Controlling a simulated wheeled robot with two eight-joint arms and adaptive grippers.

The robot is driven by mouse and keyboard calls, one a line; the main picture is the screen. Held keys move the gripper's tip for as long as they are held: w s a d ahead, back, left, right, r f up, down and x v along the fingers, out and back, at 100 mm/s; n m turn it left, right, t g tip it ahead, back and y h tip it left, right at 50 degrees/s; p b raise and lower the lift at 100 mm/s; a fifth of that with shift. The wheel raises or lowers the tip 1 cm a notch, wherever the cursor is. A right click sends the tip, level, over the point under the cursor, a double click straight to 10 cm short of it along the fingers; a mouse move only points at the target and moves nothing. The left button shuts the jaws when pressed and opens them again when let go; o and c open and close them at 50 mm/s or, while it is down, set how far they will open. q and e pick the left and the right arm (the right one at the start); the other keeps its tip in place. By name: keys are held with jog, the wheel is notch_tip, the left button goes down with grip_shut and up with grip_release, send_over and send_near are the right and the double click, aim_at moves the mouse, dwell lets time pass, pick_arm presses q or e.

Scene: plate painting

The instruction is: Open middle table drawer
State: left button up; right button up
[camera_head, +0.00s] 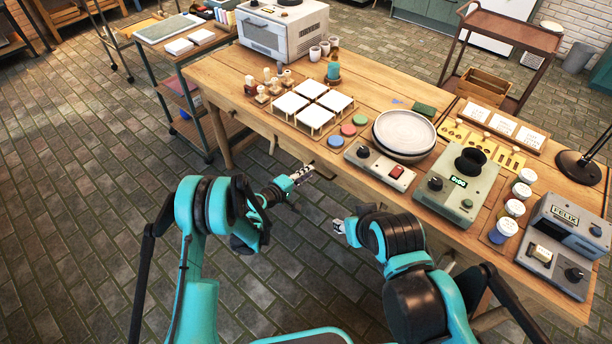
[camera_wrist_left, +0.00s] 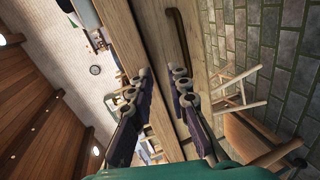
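The wooden table (camera_head: 215,73) has a drawer front along its near side. In the left wrist view a wooden drawer front (camera_wrist_left: 196,62) carries a dark bar handle (camera_wrist_left: 178,36). The drawer looks shut. My left gripper (camera_head: 303,173) is by the table's front edge. In the left wrist view its fingers (camera_wrist_left: 160,78) are apart, with nothing between them, and the handle lies beyond the fingertips, apart from them. My right gripper (camera_head: 338,226) is low in front of the table, and its finger opening is too small to tell.
On the table are white square tiles (camera_head: 290,102), a round turntable (camera_head: 404,130), a green-grey device (camera_head: 461,183) and several jars (camera_head: 514,208). A side cart (camera_head: 172,58) stands at the left. In the left wrist view a wooden stool (camera_wrist_left: 238,100) stands right of the gripper.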

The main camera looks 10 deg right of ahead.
pick_arm(q)
send_near(319, 173)
jog(key=x, duration=0.2)
jog(key=shift+n+h, duration=0.3)
jog(key=shift+n, duration=0.2)
jog(key=x, duration=0.5)
jog(key=f+x, duration=0.1)
jog(key=x, duration=0.2)
jog(key=shift+w+a, duration=0.1)
jog(key=shift+r, duration=0.1)
grip_shut()
pick_arm(e)
jog(key=shift+w+a+f, duration=0.25)
jog(key=shift+a+f, duration=0.1)
jog(key=shift+a, duration=0.3)
